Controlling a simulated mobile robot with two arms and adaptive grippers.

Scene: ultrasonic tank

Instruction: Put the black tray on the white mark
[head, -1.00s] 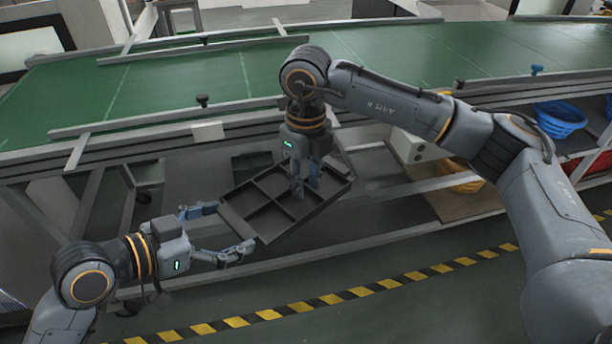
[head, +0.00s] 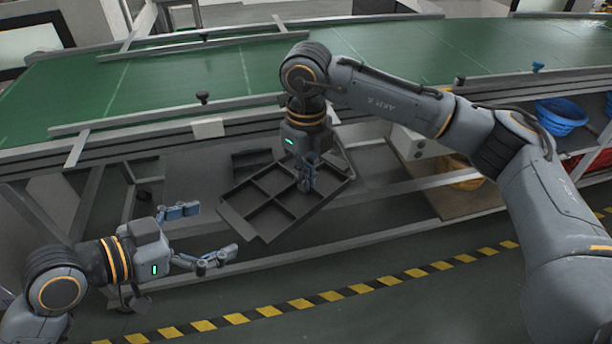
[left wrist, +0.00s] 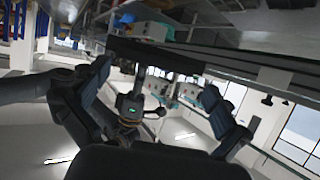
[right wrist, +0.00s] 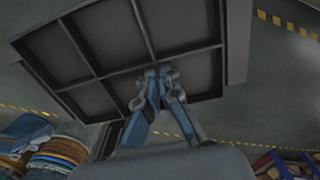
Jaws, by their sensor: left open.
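The black tray (head: 268,220) has several compartments and hangs tilted in the air in front of the conveyor. My right gripper (head: 306,182) reaches down into it and is shut on an inner divider, as the right wrist view shows on the tray (right wrist: 105,38). My left gripper (head: 217,229) is open and empty, apart from the tray's left edge. In the left wrist view the tray (left wrist: 155,53) appears edge-on beyond the spread fingers. I cannot make out a white mark for certain; a small white plate (head: 208,128) sits on the conveyor's near side.
The green conveyor belt (head: 400,55) runs across behind, with metal rails along it; its top is largely bare. A blue basket (head: 560,117) stands on the shelf at right. Yellow-black tape (head: 330,296) crosses the floor in front.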

